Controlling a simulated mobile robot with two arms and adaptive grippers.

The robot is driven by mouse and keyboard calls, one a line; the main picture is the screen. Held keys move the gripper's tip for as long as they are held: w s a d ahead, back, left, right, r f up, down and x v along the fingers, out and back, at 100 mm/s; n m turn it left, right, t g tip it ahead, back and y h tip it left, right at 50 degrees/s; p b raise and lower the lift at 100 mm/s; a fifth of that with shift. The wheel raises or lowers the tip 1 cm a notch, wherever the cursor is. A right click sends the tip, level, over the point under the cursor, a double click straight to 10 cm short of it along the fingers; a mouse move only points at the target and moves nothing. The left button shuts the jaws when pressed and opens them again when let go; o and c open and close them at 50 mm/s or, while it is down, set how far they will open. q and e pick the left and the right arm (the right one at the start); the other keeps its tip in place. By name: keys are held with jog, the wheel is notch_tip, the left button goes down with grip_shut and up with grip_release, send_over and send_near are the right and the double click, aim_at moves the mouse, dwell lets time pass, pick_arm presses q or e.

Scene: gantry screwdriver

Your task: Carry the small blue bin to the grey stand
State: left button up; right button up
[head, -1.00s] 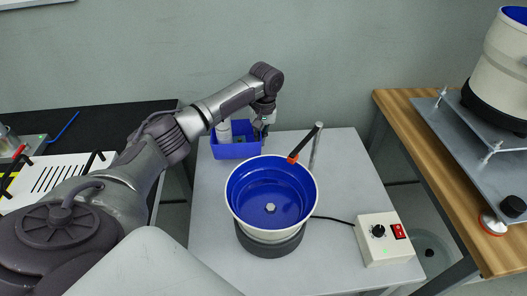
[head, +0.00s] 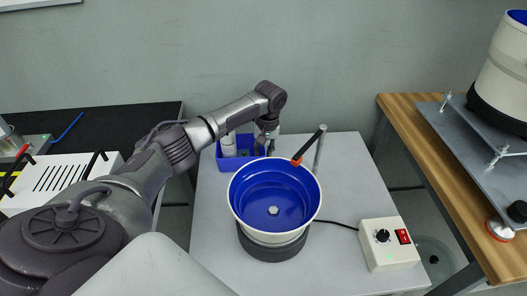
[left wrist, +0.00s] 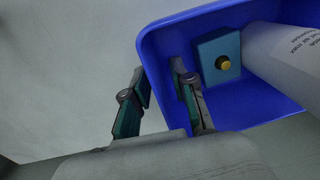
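The small blue bin (head: 229,162) stands at the back left of a light grey table-like stand (head: 343,190); I cannot tell whether this is the task's grey stand. In the left wrist view the bin (left wrist: 150,45) holds a white cylinder with printed text (left wrist: 290,60) and a teal box with a yellow button (left wrist: 218,58). My left gripper (left wrist: 160,92) is open, one finger outside the bin and the other inside, with the bin's wall between them. In the head view the gripper (head: 266,146) is at the bin's right end, its fingertips partly hidden. My right gripper is out of view.
A white bowl with a blue inside (head: 273,195) stands in front of the bin, with an orange-tipped black bar (head: 309,146) beside it. A control box (head: 388,243) sits at the front right. A wooden table (head: 420,150) stands to the right.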

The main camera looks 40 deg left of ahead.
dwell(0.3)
pick_arm(q)
notch_tip(320, 180, up, 12)
jog(key=p, duration=0.2)
jog(key=shift+w+d, duration=0.35)
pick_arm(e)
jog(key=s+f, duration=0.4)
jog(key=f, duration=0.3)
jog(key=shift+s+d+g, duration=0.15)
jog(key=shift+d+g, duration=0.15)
pick_arm(q)
jog(key=shift+r, duration=0.1)
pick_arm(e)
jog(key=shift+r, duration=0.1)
